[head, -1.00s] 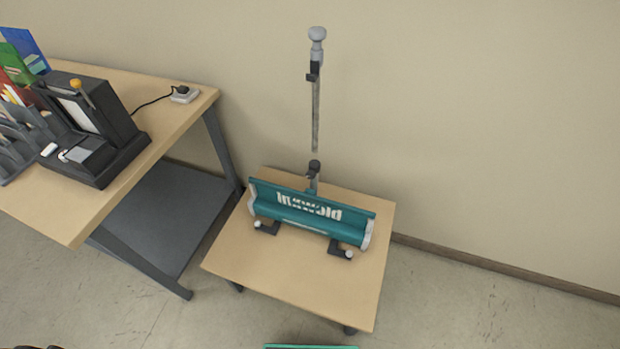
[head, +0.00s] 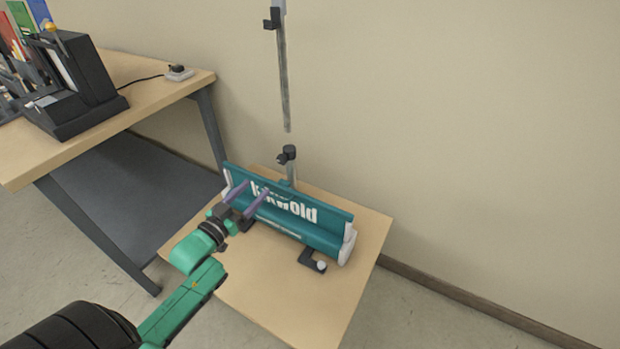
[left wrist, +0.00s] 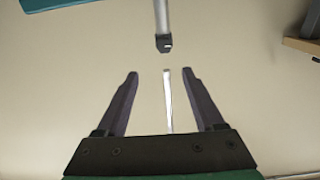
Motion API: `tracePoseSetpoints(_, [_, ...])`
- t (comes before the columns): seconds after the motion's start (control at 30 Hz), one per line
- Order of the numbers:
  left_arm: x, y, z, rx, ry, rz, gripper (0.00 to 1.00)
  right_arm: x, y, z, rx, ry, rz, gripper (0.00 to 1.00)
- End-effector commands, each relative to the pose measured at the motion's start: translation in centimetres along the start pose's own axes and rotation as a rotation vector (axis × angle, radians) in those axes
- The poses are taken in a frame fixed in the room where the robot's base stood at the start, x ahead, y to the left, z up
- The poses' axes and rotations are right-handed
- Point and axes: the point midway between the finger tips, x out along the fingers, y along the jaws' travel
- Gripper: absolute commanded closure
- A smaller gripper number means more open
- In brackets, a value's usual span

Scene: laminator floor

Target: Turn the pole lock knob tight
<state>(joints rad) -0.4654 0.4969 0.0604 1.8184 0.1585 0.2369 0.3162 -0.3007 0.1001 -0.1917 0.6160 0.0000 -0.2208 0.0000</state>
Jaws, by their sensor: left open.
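The black pole lock knob (head: 287,153) sits at the top of the short lower pole (head: 291,175), behind the teal banner base. A thin grey upper pole (head: 284,80) shows above it, with a visible gap between them. My left gripper (head: 257,187) is open, its two purple fingers in front of the base in the head view, left of and below the knob. In the left wrist view, a dark lock piece (left wrist: 163,43) on a grey tube lies just beyond the open fingertips (left wrist: 160,72), and the thin pole (left wrist: 168,100) shows between the fingers. My right gripper is not seen.
The teal banner base (head: 300,222) stands on a small wooden table (head: 285,300) against the wall. A larger desk (head: 140,65) at left holds a black machine (head: 75,95) and a corded plug box (head: 179,73). Wall space to the right is clear.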

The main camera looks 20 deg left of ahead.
Motion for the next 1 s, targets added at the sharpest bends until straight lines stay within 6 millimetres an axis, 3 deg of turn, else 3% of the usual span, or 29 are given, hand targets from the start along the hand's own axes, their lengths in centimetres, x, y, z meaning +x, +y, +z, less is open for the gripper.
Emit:
tracePoseSetpoints(0.2, [4.4, -0.1, -0.2, 0.001, 0.002, -0.002, 0.30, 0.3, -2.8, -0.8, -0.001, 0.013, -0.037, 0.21])
tracePoseSetpoints(0.4, [9.6, -0.1, -0.1, 0.001, 0.000, -0.003, 0.30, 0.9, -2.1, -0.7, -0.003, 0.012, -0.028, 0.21])
tracePoseSetpoints(0.6, [13.3, -0.1, 0.1, 0.001, -0.004, -0.003, 0.30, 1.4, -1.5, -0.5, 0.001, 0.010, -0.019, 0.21])
tracePoseSetpoints(0.93, [14.1, -0.1, 0.0, 0.001, -0.007, -0.003, 0.30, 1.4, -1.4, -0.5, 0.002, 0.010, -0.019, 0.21])
tracePoseSetpoints(0.97, [14.1, -0.1, 0.0, 0.001, -0.007, -0.003, 0.34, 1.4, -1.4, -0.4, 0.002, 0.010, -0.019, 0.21])
tracePoseSetpoints(1.0, [14.1, -0.1, 0.0, 0.001, -0.007, -0.003, 0.50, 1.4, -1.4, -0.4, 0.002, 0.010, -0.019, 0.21])
